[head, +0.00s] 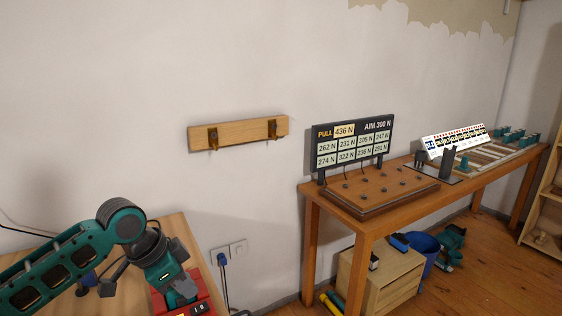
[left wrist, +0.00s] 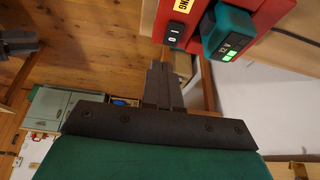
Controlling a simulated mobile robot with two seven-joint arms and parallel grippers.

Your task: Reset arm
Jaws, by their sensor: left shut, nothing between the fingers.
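My left gripper (head: 163,268) is at the lower left of the head view, above the near wooden table and beside or over a red box. Its fingertips are hard to make out there. In the left wrist view its dark fingers (left wrist: 160,82) are together with nothing between them. My right gripper is not seen for certain; a dark grey part at the left edge of the left wrist view cannot be identified.
The red box (left wrist: 178,30) with a teal block (left wrist: 230,32) showing green lights is close to my left fingers. A wooden table (head: 170,226) lies below. A long workbench (head: 365,222) with a number board (head: 352,142) stands to the right. A hook rail (head: 240,132) hangs on the wall.

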